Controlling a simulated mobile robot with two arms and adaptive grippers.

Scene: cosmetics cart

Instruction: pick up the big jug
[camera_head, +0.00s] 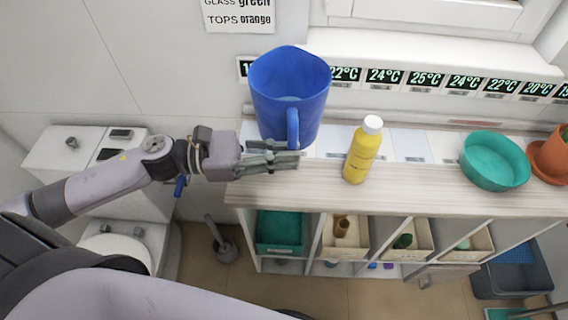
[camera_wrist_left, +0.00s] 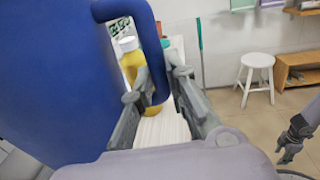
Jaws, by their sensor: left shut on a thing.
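The big blue jug (camera_head: 280,92) is upright at the left end of the cart's top in the head view, its handle (camera_head: 293,128) towards me. I cannot tell whether its base touches the top. In the left wrist view the jug (camera_wrist_left: 45,80) fills the left side, and its handle (camera_wrist_left: 152,50) passes between the fingers. My left gripper (camera_head: 285,157) is shut on this handle; its fingers also show in the left wrist view (camera_wrist_left: 158,95). My right gripper (camera_wrist_left: 297,135) shows small at the right edge of that view, its opening unclear.
A yellow bottle (camera_head: 362,152) with a white cap stands just right of the jug. A teal bowl (camera_head: 495,162) and a terracotta pot (camera_head: 550,158) are further right on the cart top (camera_head: 425,185). A wall with temperature displays is behind.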

